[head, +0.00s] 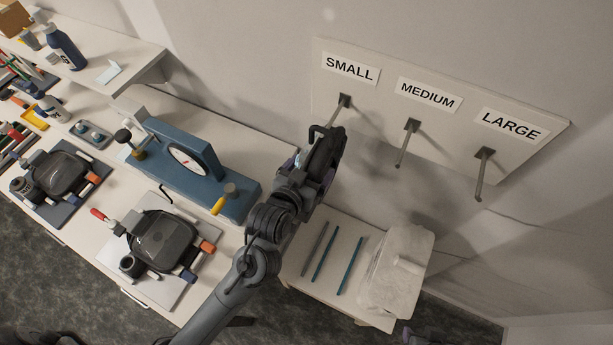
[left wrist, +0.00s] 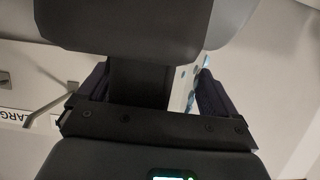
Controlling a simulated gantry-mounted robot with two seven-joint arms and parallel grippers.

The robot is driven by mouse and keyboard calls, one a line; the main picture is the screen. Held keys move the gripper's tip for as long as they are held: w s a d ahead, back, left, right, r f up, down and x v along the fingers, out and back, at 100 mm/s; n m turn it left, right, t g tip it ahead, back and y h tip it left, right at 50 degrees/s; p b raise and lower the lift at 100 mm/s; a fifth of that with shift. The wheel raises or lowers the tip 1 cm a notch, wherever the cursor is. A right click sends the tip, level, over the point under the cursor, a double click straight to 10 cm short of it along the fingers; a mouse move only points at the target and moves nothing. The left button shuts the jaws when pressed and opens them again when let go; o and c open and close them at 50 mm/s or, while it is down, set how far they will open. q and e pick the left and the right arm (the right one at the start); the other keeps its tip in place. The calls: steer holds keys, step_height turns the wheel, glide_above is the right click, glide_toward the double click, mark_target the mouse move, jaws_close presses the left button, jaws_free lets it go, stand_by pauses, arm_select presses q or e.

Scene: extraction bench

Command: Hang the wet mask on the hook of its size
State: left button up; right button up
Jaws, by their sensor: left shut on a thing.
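My left gripper (head: 308,178) is shut on a dark mask (head: 325,152), held up before the wall left of and below the small hook (head: 342,108). In the left wrist view a dark, rounded part of the mask (left wrist: 130,30) spans above my left fingers (left wrist: 150,92). Its size marking is not visible. The medium hook (head: 407,143) and the large hook (head: 483,172) are bare pegs on a labelled board (head: 385,77). The mask overlaps the small hook's lower end, so contact cannot be told. Part of my right gripper (head: 408,337) shows at the bottom edge.
A low side table (head: 300,262) carries several thin sticks and a whitish translucent bin (head: 398,270). A shelf (head: 120,50) is at upper left.

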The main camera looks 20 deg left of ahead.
arm_select(q)
steer(key=shift+w+b, duration=0.35)
steer(key=shift+w, duration=0.4)
steer(key=shift+w+d+f, duration=0.1)
steer(key=shift+w+f, duration=0.2)
steer(key=shift+w, duration=0.1)
steer(key=shift+w+f, duration=0.1)
steer(key=shift+f, duration=0.1)
